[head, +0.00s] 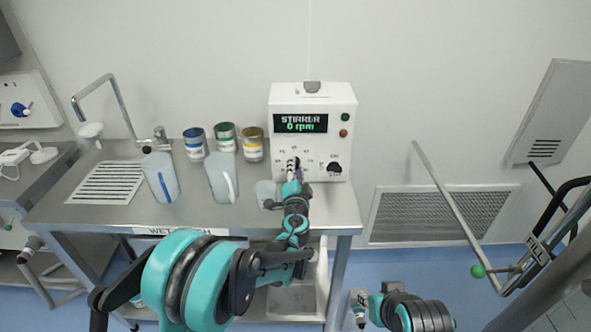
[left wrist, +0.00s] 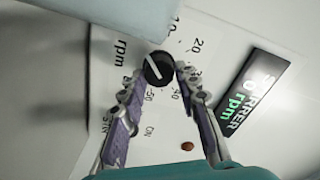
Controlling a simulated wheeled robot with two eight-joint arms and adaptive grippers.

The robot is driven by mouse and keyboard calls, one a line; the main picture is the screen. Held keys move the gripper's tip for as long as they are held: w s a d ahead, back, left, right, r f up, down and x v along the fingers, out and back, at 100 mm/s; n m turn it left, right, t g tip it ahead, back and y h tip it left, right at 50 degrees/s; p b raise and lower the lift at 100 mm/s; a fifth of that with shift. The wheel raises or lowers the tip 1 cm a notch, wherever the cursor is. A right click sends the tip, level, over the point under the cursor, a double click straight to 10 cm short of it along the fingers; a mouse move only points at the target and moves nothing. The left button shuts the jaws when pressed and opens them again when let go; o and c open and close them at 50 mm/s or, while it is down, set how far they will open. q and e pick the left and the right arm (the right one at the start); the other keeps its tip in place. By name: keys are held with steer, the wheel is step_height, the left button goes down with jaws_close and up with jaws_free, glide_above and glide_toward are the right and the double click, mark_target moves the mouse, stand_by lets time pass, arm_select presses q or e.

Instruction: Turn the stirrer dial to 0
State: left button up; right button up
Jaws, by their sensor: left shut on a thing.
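The stirrer unit (head: 312,100) is a white box at the back of the bench. Its display (head: 300,123) reads "STIRRER 0 rpm". The stirrer dial (left wrist: 158,68) is a round black knob with a white pointer line, ringed by printed numbers. In the left wrist view, my left gripper (left wrist: 160,75) has one finger on each side of the dial and is shut on it. In the head view, my left gripper (head: 293,174) reaches the panel and covers much of the dial. My right gripper (head: 358,305) hangs low near the floor, its jaw state unclear.
A second black knob (head: 335,168) sits to the right on the panel. Left of the unit stand several paint cans (head: 224,138), two larger jugs (head: 160,178) and a small beaker (head: 266,192). A metal handrail (head: 452,200) stands at the right.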

stand_by(0.3)
arm_select(q)
steer(key=o, duration=1.2)
steer(key=shift+c, duration=0.2)
steer(key=s, duration=1.2)
steer(key=shift+a, duration=0.1)
